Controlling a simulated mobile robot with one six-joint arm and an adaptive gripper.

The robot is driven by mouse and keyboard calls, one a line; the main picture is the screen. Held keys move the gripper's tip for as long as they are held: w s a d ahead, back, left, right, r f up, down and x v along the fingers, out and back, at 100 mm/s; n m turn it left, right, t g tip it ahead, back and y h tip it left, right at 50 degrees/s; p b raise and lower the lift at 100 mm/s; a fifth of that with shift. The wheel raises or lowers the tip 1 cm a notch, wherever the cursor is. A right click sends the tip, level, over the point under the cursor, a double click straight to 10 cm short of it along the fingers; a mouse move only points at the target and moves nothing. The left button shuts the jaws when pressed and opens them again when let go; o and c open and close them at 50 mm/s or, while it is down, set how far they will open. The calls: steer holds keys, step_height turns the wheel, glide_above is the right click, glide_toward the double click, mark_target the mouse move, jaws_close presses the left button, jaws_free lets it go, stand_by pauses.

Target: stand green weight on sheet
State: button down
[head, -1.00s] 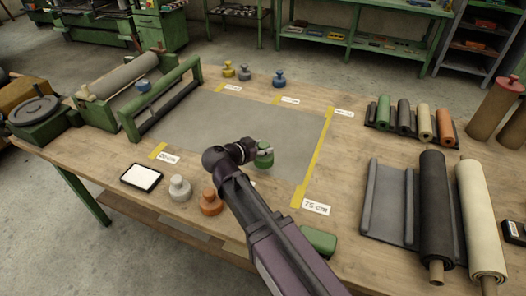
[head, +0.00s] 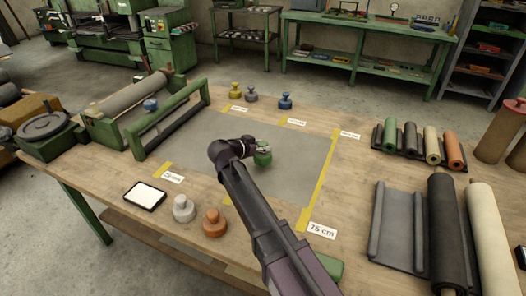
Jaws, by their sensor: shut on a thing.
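The green weight (head: 263,157) is a small squat cylinder near the middle of the head view. My gripper (head: 258,146) is shut on it from above, at the end of my dark arm. The weight is over the grey sheet (head: 215,123), which lies flat on the wooden table between yellow tape marks. I cannot tell whether the weight's base touches the sheet or is slightly above it. My arm hides part of the sheet's near edge.
A white weight (head: 184,208) and an orange weight (head: 214,222) stand at the near edge. Yellow, grey and blue weights (head: 285,100) stand behind the sheet. A green frame (head: 170,120) stands at left; rolls (head: 447,225) lie at right.

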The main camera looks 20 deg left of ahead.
mark_target(260, 153)
steer(key=shift+w, duration=0.1)
stand_by(0.3)
steer(key=shift+f+b, duration=1.75)
steer(key=shift+c, duration=1)
jaws_free()
steer(key=shift+r, duration=0.15)
steer(key=p+v, duration=0.4)
steer(key=v, duration=0.8)
steer(key=shift+p, duration=0.3)
